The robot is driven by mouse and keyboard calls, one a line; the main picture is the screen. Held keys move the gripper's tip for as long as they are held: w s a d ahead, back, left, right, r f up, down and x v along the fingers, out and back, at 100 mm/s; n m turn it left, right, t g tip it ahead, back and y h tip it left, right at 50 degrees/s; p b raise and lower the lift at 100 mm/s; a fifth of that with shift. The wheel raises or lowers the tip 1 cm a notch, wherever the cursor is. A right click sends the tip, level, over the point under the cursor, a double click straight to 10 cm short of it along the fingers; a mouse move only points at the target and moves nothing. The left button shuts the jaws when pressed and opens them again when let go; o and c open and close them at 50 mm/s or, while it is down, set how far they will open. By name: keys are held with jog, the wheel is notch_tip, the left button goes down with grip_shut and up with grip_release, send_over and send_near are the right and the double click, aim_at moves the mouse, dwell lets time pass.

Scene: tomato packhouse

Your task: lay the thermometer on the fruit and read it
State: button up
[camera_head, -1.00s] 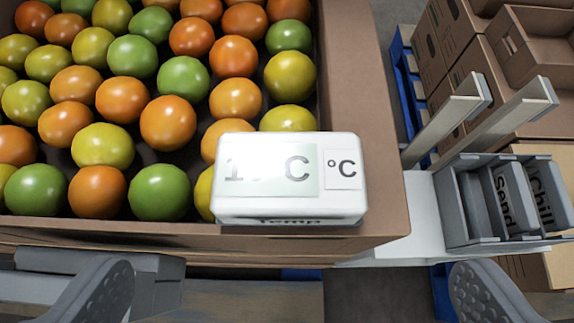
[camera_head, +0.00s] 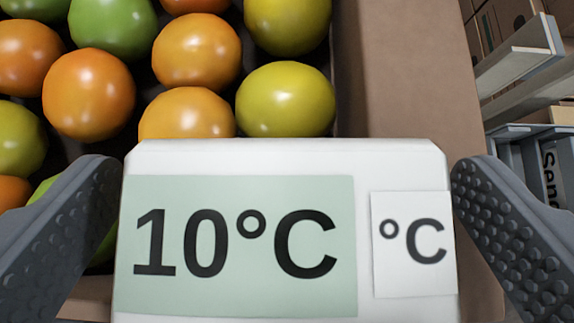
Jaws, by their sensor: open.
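The thermometer (camera_head: 363,305) is a white box with a pale green display that reads 10°C and a small °C label on its right. It fills the lower middle of the view, at the near right corner of the fruit crate. My gripper (camera_head: 283,190) is open, with one dark studded finger on each side of the thermometer. The left finger is close to its left side and the right finger close to its right side; whether either touches cannot be told. The fruit (camera_head: 285,98), green, yellow and orange tomatoes, lies behind and left of it. The thermometer's underside is hidden.
The brown cardboard crate (camera_head: 400,70) holds the fruit, and its right rim runs beside the thermometer. A grey rack (camera_head: 515,150) with a partly visible "Send" card and pale slats (camera_head: 520,60) stand at the right. Brown boxes show at the top right.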

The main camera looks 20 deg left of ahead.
jog(key=shift+c, duration=0.3)
jog(key=c, duration=1)
jog(key=shift+r, duration=0.1)
jog(key=shift+c, duration=0.2)
